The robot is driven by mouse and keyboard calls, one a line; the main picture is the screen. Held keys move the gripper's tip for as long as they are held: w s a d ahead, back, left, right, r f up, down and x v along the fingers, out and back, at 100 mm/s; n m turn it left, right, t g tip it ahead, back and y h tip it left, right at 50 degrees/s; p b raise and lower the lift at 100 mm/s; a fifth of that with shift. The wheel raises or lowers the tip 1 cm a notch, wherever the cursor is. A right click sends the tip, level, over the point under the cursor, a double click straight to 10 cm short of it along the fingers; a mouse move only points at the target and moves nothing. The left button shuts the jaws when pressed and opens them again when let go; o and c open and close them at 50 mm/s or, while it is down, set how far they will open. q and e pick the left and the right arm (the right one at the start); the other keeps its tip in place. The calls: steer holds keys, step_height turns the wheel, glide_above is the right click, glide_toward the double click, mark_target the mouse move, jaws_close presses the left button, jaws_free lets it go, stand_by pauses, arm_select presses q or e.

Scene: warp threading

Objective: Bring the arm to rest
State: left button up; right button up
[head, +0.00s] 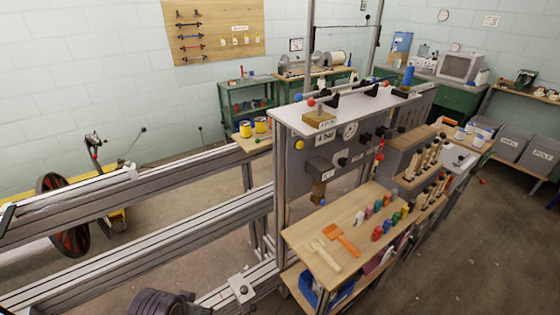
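Neither of my grippers can be made out in the head view. A dark rounded shape (165,302) is cut off by the bottom edge, left of centre, and I cannot tell whether it is part of my arm. A wooden work shelf (300,236) stands at centre right. It carries an orange tool (341,239), a pale wooden tool (323,255) and several coloured spools (379,211). A grey panel (300,167) with gauges and knobs rises behind the shelf.
Long metal rails (170,190) run from the left edge to the panel. A blue bin (315,290) sits under the shelf. A rack of wooden handles (430,165) stands to the right. A green bench (245,105) is behind. Open floor (480,255) lies at lower right.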

arm_select(q)
step_height(320, 180, down, 33)
steer(key=s+g, duration=0.1)
steer(key=s, duration=0.2)
steer(key=s+a+f, duration=0.2)
steer(key=s+f, duration=0.7)
steer(key=s, duration=0.2)
steer(key=s+a+f+g, duration=0.1)
steer(key=s+a+f, duration=0.1)
steer(key=s+f, duration=0.8)
steer(key=shift+s+a+f+g, duration=0.25)
steer(key=shift+s+a+g, duration=0.05)
steer(key=shift+s+a, duration=0.1)
steer(key=shift+d+r, duration=0.1)
stand_by(0.5)
